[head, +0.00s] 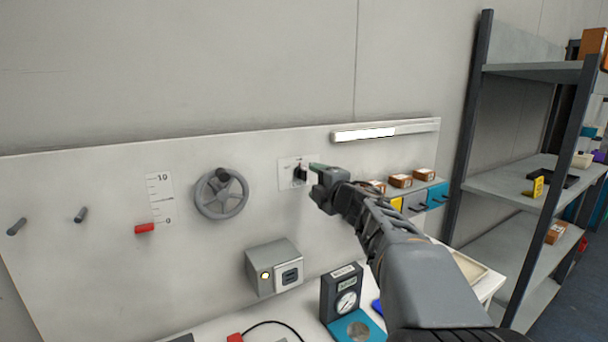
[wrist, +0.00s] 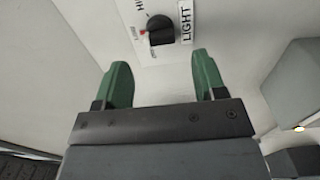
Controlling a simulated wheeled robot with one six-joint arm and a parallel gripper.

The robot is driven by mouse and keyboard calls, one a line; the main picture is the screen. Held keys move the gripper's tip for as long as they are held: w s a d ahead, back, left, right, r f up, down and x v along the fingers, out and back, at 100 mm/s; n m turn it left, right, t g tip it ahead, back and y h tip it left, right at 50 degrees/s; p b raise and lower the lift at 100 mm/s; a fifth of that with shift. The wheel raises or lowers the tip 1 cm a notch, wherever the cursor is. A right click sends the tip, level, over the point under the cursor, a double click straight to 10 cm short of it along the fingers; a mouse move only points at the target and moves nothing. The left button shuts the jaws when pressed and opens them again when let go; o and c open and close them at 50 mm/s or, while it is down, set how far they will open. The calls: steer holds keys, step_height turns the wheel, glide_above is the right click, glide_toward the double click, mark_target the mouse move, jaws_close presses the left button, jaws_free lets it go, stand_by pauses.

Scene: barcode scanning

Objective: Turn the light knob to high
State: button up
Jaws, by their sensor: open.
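The light knob (head: 299,173) is a black knob on a white plate (head: 287,182) on the grey wall panel. In the wrist view the knob (wrist: 161,31) is near the top, beside a "LIGHT" label (wrist: 186,22). "HI" is printed on the plate above the knob; a small red mark lies at its left. My gripper (head: 314,172) is right at the knob's right side in the head view. In the wrist view its green fingers (wrist: 163,82) are spread apart and empty, with the knob ahead of the gap between them.
A handwheel (head: 221,194) is left of the knob plate, with a red slider (head: 145,228) farther left. A grey switch box (head: 273,268) is below. A lit lamp bar (head: 365,133) is above right. Small boxes (head: 400,181) sit on a shelf behind my arm.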

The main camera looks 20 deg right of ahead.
mark_target(305, 175)
steer(key=w, duration=0.6)
steer(key=shift+w+a+p, duration=0.2)
steer(key=shift+a+p, duration=0.15)
steer(key=shift+a, duration=0.05)
steer(key=shift+c, duration=0.4)
steer(key=c, duration=0.8)
